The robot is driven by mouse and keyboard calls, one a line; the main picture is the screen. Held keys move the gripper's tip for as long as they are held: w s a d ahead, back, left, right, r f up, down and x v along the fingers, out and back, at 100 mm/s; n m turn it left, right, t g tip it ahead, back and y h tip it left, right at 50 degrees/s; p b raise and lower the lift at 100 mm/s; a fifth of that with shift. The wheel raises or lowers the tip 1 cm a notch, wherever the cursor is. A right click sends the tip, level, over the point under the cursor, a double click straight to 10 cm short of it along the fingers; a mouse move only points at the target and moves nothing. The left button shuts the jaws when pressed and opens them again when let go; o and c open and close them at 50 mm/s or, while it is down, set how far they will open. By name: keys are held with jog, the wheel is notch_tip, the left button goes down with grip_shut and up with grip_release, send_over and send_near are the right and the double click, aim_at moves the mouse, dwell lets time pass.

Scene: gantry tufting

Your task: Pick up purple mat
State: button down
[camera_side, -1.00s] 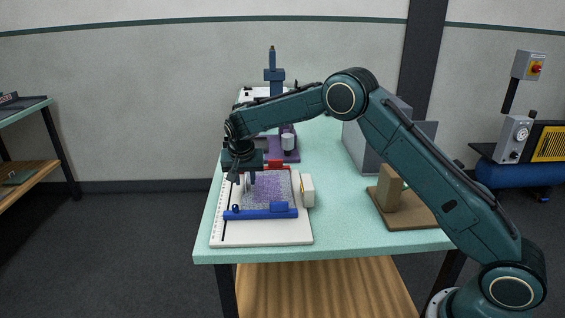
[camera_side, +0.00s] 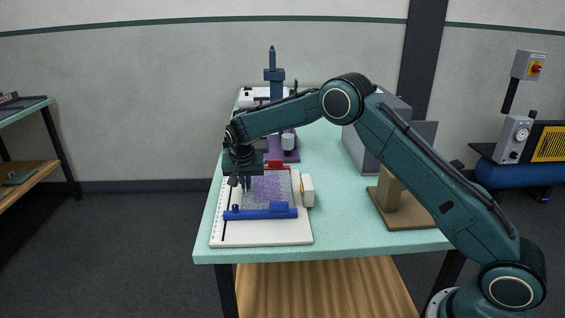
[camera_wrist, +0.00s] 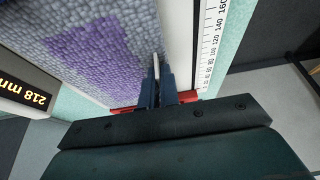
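The purple mat (camera_side: 268,189), a grey and purple looped-pile sheet, lies flat on a white ruled board (camera_side: 262,233), between a red bar at the back and a blue bar (camera_side: 262,212) at the front. In the wrist view the mat (camera_wrist: 95,50) fills the upper left. My gripper (camera_side: 245,184) is low over the mat's left side. In the wrist view my gripper (camera_wrist: 159,72) points at the mat's edge by the white strip. Its fingers are close together, with a thin pale piece between them. I cannot tell whether they hold the mat's edge.
A white gauge (camera_side: 307,190) stands right of the mat; its display (camera_wrist: 26,94) reads 218 mm. A purple-based machine (camera_side: 276,145) stands behind. A brown stand (camera_side: 402,208) and a grey box (camera_side: 362,148) are at right. The green table is clear between.

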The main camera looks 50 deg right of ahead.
jog(key=shift+r, duration=0.2)
notch_tip(320, 180, up, 10)
jog(key=shift+f, duration=0.15)
dwell(0.6)
dwell(0.4)
